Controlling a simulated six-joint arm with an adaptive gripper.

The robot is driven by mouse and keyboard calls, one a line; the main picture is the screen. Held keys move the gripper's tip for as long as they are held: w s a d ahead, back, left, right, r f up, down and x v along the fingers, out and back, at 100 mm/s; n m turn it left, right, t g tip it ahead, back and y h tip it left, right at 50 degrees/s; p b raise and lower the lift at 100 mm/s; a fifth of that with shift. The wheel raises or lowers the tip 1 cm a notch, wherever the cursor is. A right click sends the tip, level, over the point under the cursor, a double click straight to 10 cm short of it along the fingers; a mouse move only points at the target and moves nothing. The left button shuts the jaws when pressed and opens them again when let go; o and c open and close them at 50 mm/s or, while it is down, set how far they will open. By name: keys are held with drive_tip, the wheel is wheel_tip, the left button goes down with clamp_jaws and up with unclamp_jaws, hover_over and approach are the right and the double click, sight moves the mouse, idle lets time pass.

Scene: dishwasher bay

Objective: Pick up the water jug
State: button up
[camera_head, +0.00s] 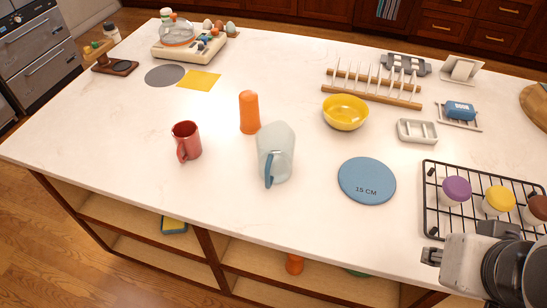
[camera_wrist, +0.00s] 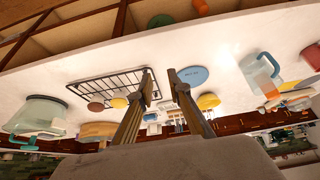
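The water jug (camera_head: 276,150) is pale and translucent with a blue handle. It stands upright near the middle of the white counter in the head view, its handle toward the near side. It also shows at the right of the wrist view (camera_wrist: 256,70), where the scene appears upside down. My gripper (camera_head: 433,256) is at the lower right of the head view, over the counter's near edge by the black rack and well to the right of the jug. In the wrist view its two fingers (camera_wrist: 159,76) are apart with nothing between them.
Near the jug are an orange tumbler (camera_head: 249,112), a red mug (camera_head: 187,140), a blue round mat (camera_head: 367,181) marked 15 CM and a yellow bowl (camera_head: 345,112). A black wire rack (camera_head: 433,205) with several cups lies near my gripper. The counter before the jug is clear.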

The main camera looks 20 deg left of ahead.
idle(0.3)
drive_tip(key=w+d+r+n+t, duration=0.15)
drive_tip(key=w+n+t, duration=0.35)
drive_tip(key=w, duration=1.5)
drive_tip(key=w+a+f+n+y, duration=0.2)
drive_tip(key=w+a+n+y, duration=0.35)
drive_tip(key=a, duration=0.55)
drive_tip(key=s+a+f+n+g+y, duration=0.3)
drive_tip(key=s+a+f+g+y, duration=0.1)
drive_tip(key=a, duration=0.4)
drive_tip(key=s+a+f+n+g+y, duration=0.3)
drive_tip(key=s+a+f+g+y, duration=0.1)
drive_tip(key=s+a, duration=0.3)
drive_tip(key=shift+a+g, duration=0.5)
drive_tip(key=shift+a, duration=0.05)
